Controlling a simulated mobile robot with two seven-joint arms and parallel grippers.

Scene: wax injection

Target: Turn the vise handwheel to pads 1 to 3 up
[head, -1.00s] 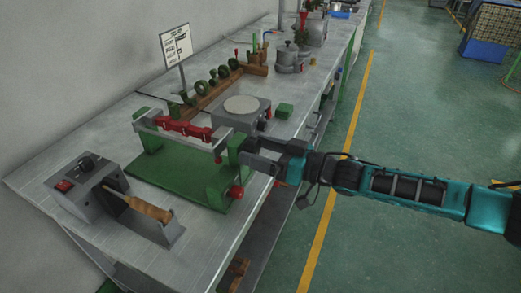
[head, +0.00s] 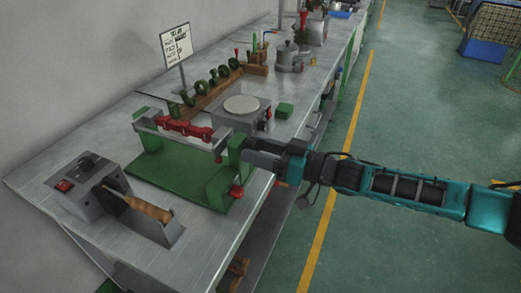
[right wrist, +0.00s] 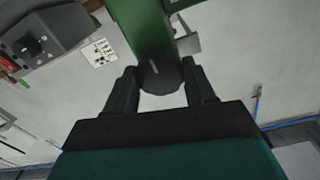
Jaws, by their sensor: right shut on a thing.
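The vise (head: 185,181) is a green stand on the bench with a bar of red pads (head: 186,130) between its two uprights. Pad numbers cannot be read. The dark round handwheel (right wrist: 161,78) shows in the right wrist view, in front of the green upright. My right gripper (head: 254,158) is at the vise's right side, and its two fingers (right wrist: 161,88) are closed around opposite sides of the handwheel. In the head view the gripper hides the handwheel. My left gripper is in neither view.
A grey control box (head: 87,183) and a wooden-handled tool (head: 146,208) in a grey holder are at the front left. A hotplate (head: 241,107), a green block (head: 284,111) and a sign (head: 176,44) stand behind.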

